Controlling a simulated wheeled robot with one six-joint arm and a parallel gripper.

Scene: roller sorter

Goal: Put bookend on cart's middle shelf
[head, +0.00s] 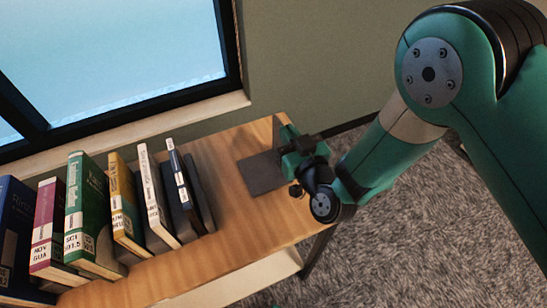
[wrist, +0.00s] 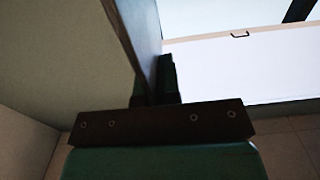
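The bookend is a dark metal L-shape. Its flat base (head: 262,174) is over the right end of the wooden top, and I cannot tell whether it touches the wood. Its upright plate stands at the right side, partly hidden by my gripper (head: 287,145). In the wrist view the plate (wrist: 137,40) runs up from between the fingers of my gripper (wrist: 157,90), which are close together on it. One finger is largely hidden behind the plate.
A row of several books (head: 85,205) stands leaning on the wooden top (head: 222,240), left of the bookend. A pale shelf (head: 245,282) lies below it. A window (head: 120,50) and wall are behind. Grey carpet (head: 420,235) is open at the right.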

